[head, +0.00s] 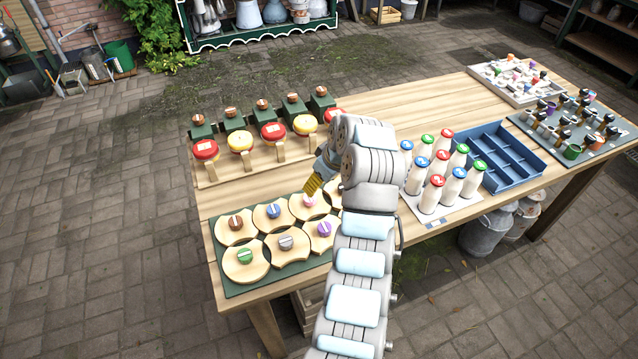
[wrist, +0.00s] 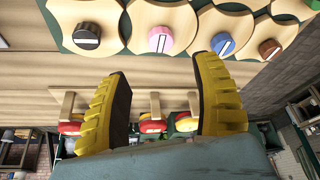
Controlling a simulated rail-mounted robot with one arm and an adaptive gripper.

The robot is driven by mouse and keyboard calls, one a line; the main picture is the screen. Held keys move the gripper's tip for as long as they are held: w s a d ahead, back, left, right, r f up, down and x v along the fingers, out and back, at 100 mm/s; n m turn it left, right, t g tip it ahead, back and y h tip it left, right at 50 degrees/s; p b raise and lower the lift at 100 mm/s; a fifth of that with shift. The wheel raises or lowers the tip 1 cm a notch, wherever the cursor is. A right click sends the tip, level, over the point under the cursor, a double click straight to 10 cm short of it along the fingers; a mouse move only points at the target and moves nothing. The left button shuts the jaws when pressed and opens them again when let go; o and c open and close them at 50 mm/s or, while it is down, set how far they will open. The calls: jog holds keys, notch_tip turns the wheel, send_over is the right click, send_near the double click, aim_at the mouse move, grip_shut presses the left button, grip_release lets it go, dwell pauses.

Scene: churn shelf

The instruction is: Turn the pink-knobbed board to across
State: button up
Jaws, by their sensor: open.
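The pink knob (head: 309,200) sits on a pale round wooden board (head: 297,208) in the back row of a dark green base. In the wrist view the pink knob (wrist: 159,40) is at the top middle, and its white line runs roughly up and down the picture. Its board (wrist: 184,20) has scooped edges beside its neighbours. My gripper (head: 318,184) is just behind and above this board in the head view. In the wrist view my gripper (wrist: 160,72) is open and empty, with its yellow fingers apart below the pink knob. Neither finger visibly touches it.
Blue (head: 273,210), brown (head: 236,223), purple (head: 324,229), grey (head: 286,242) and green (head: 245,256) knobs are close by. A black knob (wrist: 87,36) adjoins in the wrist view. Red and yellow round pieces (head: 240,140) stand behind; milk bottles (head: 432,192) stand right of my arm.

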jog(key=shift+s+r, duration=0.2)
jog(key=shift+r, duration=0.4)
jog(key=shift+d, duration=0.1)
